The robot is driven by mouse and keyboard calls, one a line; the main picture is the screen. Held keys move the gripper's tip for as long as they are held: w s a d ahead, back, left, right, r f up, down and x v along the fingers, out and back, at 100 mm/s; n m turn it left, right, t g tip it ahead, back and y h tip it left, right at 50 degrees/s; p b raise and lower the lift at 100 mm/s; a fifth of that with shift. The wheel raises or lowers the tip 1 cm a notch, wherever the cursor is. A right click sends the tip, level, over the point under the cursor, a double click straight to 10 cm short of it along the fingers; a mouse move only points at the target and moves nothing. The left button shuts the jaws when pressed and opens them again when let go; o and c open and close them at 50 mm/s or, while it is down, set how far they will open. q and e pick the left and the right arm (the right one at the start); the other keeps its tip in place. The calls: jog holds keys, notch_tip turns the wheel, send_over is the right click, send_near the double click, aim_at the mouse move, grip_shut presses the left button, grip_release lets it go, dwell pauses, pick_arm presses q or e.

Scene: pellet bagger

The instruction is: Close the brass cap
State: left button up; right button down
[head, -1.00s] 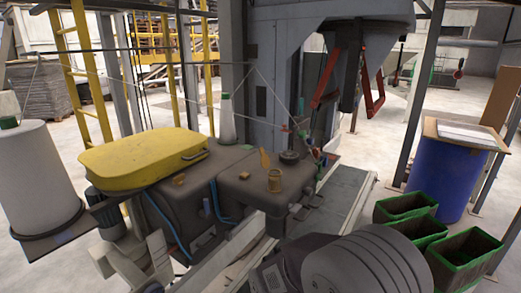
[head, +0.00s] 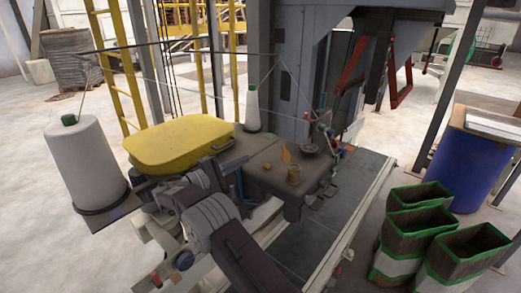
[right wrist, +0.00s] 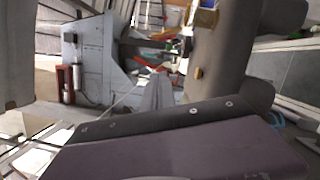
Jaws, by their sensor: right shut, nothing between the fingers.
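The brass cap (head: 287,153) stands up as a small tongue-like lid, tilted open, on the brown machine top in the head view. My left gripper is out of view.
A yellow cover (head: 180,145) lies left on the machine. A large white thread cone (head: 80,160) stands far left, a smaller one (head: 253,110) behind. Open green-rimmed bags (head: 415,225) and a blue drum (head: 462,170) are at right. A black round fitting (head: 311,146) is behind the neck.

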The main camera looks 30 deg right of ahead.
aim_at(285, 154)
jog(key=s+d+r+p, duration=0.2)
jog(key=d+p, duration=0.3)
jog(key=d, duration=0.5)
jog(key=shift+s+d+p, duration=0.3)
jog(key=shift+s, duration=0.35)
jog(key=shift+w, duration=0.1)
